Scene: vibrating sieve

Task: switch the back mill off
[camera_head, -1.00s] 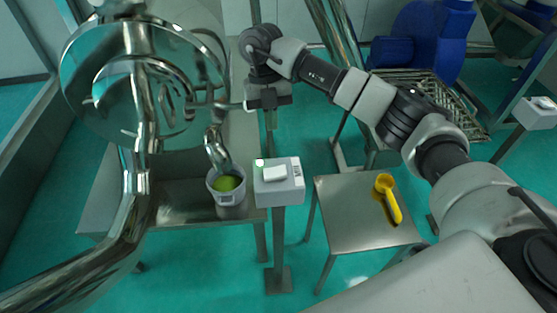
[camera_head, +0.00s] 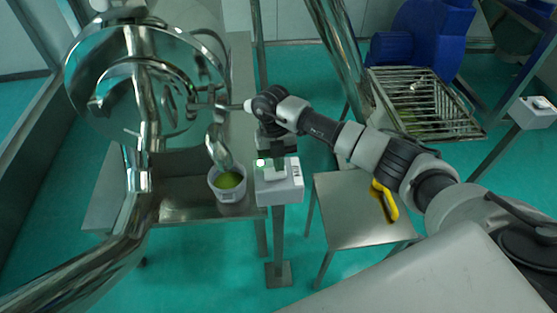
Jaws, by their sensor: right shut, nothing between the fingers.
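A shiny metal mill (camera_head: 150,95) stands at the left, its spout over a clear cup (camera_head: 228,195) holding green material. Beside the cup, a white switch box (camera_head: 291,190) sits on a grey post. A small pale green light (camera_head: 260,162) shows on its top left corner. My right gripper (camera_head: 274,172) is shut and empty, pointing down at the top of this box, over the raised white rocker. It partly hides the rocker, and I cannot tell whether they touch. My left gripper is not in view.
A metal side table (camera_head: 350,220) holds a yellow scoop (camera_head: 384,200), partly behind my right arm. A second white switch box (camera_head: 535,112) stands at the far right. A metal rack (camera_head: 425,105) and a blue machine (camera_head: 430,45) are at the back right.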

